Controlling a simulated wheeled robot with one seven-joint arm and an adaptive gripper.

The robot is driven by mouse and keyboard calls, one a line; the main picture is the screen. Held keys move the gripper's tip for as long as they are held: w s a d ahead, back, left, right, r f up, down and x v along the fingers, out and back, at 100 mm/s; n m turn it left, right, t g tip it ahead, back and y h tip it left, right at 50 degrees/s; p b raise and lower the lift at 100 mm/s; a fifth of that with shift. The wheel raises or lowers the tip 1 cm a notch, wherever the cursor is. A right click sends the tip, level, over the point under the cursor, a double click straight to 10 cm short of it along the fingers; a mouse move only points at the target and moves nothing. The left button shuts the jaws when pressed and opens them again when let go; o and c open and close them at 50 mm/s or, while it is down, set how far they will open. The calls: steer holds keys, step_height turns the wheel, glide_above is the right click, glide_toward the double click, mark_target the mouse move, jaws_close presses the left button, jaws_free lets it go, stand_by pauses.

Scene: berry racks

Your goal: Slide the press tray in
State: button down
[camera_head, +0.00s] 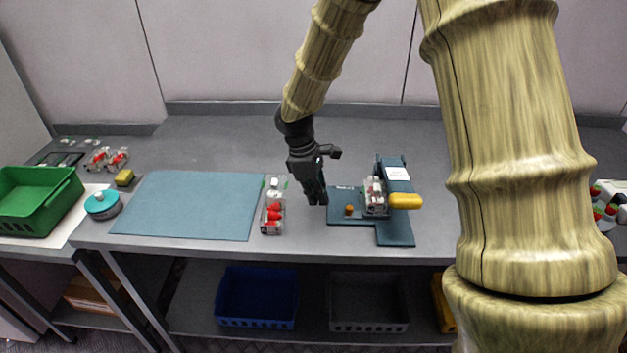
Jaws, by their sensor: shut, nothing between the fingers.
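The press (394,229) stands on the table right of centre, with a dark blue-grey base, an upright with a white label (397,174) and a yellow handle (405,201). A clear punnet (374,197) with red and white contents sits at the press, left of the upright. I cannot make out the tray's own edges at this size. A small orange-brown knob (349,210) shows on the left part of the base. My gripper (316,200) is shut and empty, pointing down just left of the base and the knob. I cannot tell whether it touches the base.
A clear punnet with red berries (273,213) stands left of my gripper, beside a blue-grey mat (200,205). Further left are a teal-lidded round container (102,205), a yellow sponge (124,178) and a green crate (40,203). The table behind the press is clear.

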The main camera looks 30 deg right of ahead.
steer(key=shift+s+d+f+p, duration=0.15)
steer(key=shift+s+d+p, duration=0.1)
steer(key=shift+s+d, duration=0.5)
steer(key=shift+s+d+f+p, duration=0.15)
steer(key=shift+s+d+p, duration=0.1)
steer(key=shift+s+d, duration=0.45)
